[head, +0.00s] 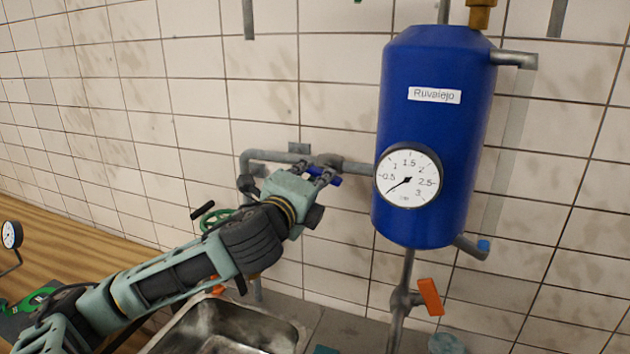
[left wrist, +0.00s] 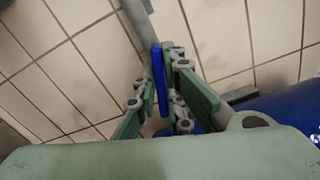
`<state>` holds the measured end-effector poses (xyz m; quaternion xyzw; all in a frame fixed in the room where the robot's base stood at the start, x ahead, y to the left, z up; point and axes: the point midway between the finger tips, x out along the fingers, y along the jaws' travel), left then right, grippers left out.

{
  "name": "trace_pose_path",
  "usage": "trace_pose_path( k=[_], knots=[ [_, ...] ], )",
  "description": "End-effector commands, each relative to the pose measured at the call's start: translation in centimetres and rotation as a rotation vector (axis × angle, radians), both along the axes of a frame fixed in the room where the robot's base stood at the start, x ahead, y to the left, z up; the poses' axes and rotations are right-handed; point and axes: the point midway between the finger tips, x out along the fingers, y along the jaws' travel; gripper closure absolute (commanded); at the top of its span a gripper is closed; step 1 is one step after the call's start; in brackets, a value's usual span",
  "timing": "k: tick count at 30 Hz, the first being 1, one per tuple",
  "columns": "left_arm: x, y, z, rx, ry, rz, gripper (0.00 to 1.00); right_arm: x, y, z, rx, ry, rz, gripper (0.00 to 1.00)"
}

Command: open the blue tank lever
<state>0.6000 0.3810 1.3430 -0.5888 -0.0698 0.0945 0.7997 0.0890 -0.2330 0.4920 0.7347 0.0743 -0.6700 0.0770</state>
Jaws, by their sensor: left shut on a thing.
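The blue tank (head: 440,130) with a round gauge hangs on the tiled wall, right of centre in the head view. A blue lever (head: 330,180) sits on the grey pipe to the left of the tank. My left gripper (head: 322,174) is at this lever and partly covers it. In the left wrist view the blue lever (left wrist: 159,75) stands between the two fingers of my left gripper (left wrist: 165,85), which is shut on it. A strip of the tank (left wrist: 270,125) shows at the lower right there. My right gripper is in neither view.
An orange lever (head: 430,297) sits on the pipe below the tank. A metal sink (head: 225,325) is below my left arm. A green valve wheel (head: 218,220) is on the wall behind the arm. A wooden counter (head: 70,260) lies at the left.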

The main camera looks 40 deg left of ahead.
Motion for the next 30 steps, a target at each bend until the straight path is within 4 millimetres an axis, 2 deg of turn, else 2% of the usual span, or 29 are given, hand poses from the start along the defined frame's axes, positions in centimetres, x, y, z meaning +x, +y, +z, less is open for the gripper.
trace_pose_path(
  k=[12, 30],
  knots=[
    [0.0, 0.04, -0.43, -0.25, -0.056, 0.001, 1.0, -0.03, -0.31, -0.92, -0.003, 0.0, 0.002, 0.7],
    [0.02, 0.02, -0.53, -0.313, -0.069, 0.002, 1.0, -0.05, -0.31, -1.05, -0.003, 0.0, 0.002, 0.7]
  ],
)
